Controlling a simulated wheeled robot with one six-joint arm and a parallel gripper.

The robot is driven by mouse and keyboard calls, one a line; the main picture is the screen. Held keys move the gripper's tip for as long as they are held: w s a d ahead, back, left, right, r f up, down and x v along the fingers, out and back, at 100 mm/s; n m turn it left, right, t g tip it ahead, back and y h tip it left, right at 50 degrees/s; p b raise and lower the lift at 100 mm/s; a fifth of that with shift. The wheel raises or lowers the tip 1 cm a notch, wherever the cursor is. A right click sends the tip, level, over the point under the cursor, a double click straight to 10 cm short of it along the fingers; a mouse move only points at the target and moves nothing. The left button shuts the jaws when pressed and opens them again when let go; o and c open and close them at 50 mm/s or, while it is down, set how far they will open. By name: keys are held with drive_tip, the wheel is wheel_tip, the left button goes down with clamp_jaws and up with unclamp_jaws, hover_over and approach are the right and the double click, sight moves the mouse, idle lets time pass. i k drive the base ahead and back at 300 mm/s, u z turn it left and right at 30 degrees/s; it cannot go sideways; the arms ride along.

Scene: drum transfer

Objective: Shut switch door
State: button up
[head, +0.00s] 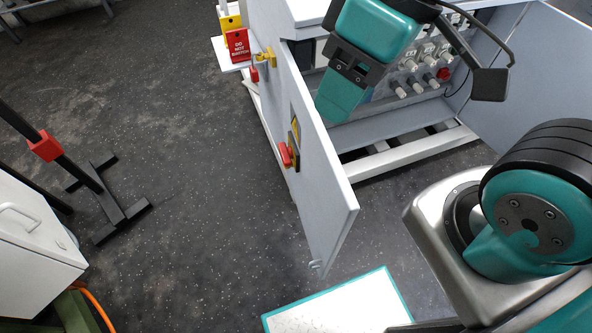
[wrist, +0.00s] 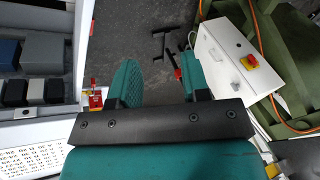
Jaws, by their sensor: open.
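The switch door (head: 310,160) is a pale grey panel in the middle of the head view. It stands swung open from the cabinet (head: 400,135) and carries a red switch handle (head: 285,154) and a yellow warning label on its outer face. My gripper (head: 338,105) is teal and hangs over the cabinet opening, on the inner side of the door, near its upper edge. In the wrist view its two fingers (wrist: 160,75) are spread apart with nothing between them. Whether a finger touches the door is unclear.
Another grey door (head: 530,70) stands open at the right. A white-topped platform with a teal edge (head: 340,305) is in front. A white box (wrist: 225,60) stands across the floor.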

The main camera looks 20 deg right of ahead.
sight(327, 205)
drive_tip(key=z, duration=0.3)
drive_tip(key=k, duration=0.85)
drive_tip(key=u, duration=0.3)
